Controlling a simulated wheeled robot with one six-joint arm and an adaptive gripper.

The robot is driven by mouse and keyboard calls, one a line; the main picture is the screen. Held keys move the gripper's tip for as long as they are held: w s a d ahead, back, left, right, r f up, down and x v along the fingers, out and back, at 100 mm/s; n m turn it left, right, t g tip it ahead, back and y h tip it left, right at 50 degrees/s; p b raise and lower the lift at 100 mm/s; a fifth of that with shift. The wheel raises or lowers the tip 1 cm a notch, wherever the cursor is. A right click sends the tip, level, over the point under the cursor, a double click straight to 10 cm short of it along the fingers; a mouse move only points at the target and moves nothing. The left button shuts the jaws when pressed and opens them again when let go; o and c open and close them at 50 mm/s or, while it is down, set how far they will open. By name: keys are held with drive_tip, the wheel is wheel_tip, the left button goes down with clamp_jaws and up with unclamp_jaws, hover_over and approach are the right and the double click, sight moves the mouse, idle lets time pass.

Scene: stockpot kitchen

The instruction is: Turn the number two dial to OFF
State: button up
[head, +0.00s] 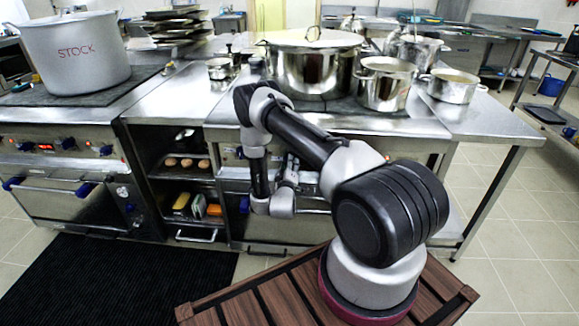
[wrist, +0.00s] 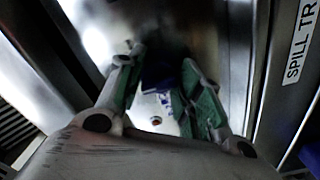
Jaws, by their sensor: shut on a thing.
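In the wrist view my gripper (wrist: 160,64) has its two green-padded fingers closed on a dark dial (wrist: 160,72) on a metal front. A white patch with blue marks and a red dot shows below the dial; its markings are too small and blurred to read. I cannot tell the dial's number or where it points. In the head view my arm reaches to the front of the middle steel unit (head: 232,158). My wrist and arm links cover much of that front, and the dial held there is hidden from this view.
A "SPILL TR" label (wrist: 300,50) is right of the fingers. Several pots, including a large steel pot (head: 312,72), stand above my arm. A STOCK pot (head: 75,60) sits on the left stove, whose panel has dials (head: 106,150). Open shelves (head: 186,175) hold food.

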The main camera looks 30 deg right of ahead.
idle(0.3)
drive_tip(key=o, duration=1)
drive_tip(key=v, duration=1.2)
